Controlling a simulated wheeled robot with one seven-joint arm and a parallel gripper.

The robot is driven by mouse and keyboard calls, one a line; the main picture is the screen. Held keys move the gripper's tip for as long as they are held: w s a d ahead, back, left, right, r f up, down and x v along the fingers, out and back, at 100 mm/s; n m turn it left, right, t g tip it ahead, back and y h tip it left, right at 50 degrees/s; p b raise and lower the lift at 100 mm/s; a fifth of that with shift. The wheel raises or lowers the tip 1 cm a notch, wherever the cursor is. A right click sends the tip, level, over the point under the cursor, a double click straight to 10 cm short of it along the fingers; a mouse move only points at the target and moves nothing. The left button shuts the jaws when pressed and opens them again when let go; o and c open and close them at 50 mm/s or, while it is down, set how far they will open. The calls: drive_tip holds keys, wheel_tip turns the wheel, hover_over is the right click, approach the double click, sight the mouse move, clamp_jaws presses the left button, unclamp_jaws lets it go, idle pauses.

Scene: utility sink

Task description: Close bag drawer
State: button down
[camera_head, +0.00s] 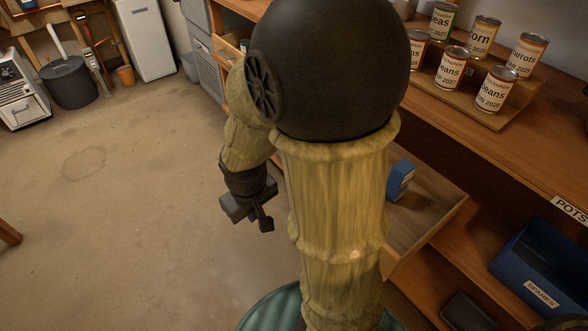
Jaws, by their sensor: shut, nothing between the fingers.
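A wooden drawer (428,222) stands pulled out from the shelf unit, right of my arm. A blue box-like item (400,178) is in it. My arm hides the drawer's left part. A smaller drawer (228,50) further back also appears partly out. I cannot read a label on either, so I cannot tell which is the bag drawer. My gripper (262,218) is left of my arm's thick upright link, over open floor. It is shut and empty, apart from the near drawer, with my link between them in the picture.
Several labelled cans (452,67) stand on a wooden riser on the counter (550,130). A blue "SPARES" bin (548,270) and a dark tray (470,312) sit on lower shelves. The concrete floor (130,190) at left is wide and clear.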

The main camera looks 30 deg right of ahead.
drive_tip(key=w+d+f+n+h+p, duration=0.2)
drive_tip(key=w+d+n+h+p, duration=0.2)
drive_tip(key=w+n+p, duration=0.2)
drive_tip(key=w+d+f+n+g+h+p, duration=0.1)
drive_tip(key=w+d+f+n+h+p, duration=0.2)
drive_tip(key=w+n+p, duration=0.4)
drive_tip(key=d+n+h, duration=0.1)
drive_tip(key=d+n, duration=0.1)
drive_tip(key=n, duration=0.2)
drive_tip(key=shift+h, duration=0.4)
drive_tip(key=shift+d+f, duration=0.1)
drive_tip(key=shift+f, duration=0.1)
drive_tip(key=s+d+r+p+x, duration=0.1)
drive_tip(key=d+r+x, duration=0.1)
drive_tip(key=x, duration=1)
drive_tip(key=shift+w+d+f, duration=0.15)
drive_tip(key=shift+w+f, duration=0.1)
drive_tip(key=shift+w, duration=0.2)
